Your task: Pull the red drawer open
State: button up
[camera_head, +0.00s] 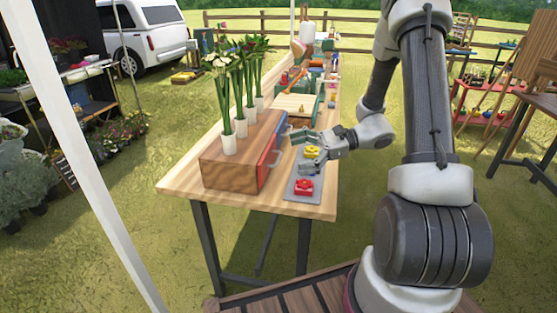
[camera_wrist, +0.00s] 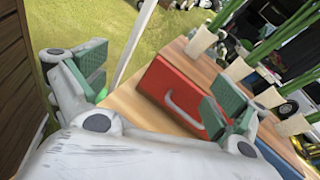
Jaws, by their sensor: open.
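The red drawer (camera_head: 266,161) is on the right side of a wooden box on the table, and its front looks flush with the box. In the wrist view the red drawer front (camera_wrist: 182,80) shows its pale bar handle (camera_wrist: 184,108). My gripper (camera_head: 307,152) is open and empty, just right of the drawer fronts. In the wrist view my gripper's fingers (camera_wrist: 158,98) are spread wide, the handle between them in the picture but apart from both. The right finger hides part of the box front.
White vases (camera_head: 229,143) with flower stems stand on the wooden box (camera_head: 228,166). A grey tray (camera_head: 303,174) with red and yellow buttons lies beside it. Several items crowd the table's far end; the near table edge (camera_head: 310,209) is clear.

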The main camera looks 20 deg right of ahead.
aim_at(279, 158)
jog(key=w+d+f+m+t, duration=0.1)
jog(key=w+f+m+t, duration=0.1)
jog(key=w+d+f+m+t, duration=0.1)
jog(key=w+f+m, duration=0.1)
jog(key=f, duration=0.1)
jog(key=w+d+f+m+t, duration=0.2)
jog(key=shift+f+t+y, duration=0.3)
jog(key=shift+y, duration=0.1)
jog(key=shift+w+f, duration=0.15)
jog(key=shift+w, duration=0.05)
jog(key=x, duration=0.7)
jog(key=shift+w+a, duration=0.15)
jog(key=shift+a, duration=0.05)
jog(key=c, duration=1.4)
jog(key=v, duration=1.2)
jog(key=shift+d, duration=0.1)
jog(key=shift+c, duration=0.4)
jog(key=shift+s+d, duration=0.25)
jog(key=shift+s, duration=0.05)
jog(key=shift+c, duration=1.1)
jog(key=o, duration=1.5)
jog(key=shift+s+f, duration=0.1)
jog(key=shift+s, duration=0.05)
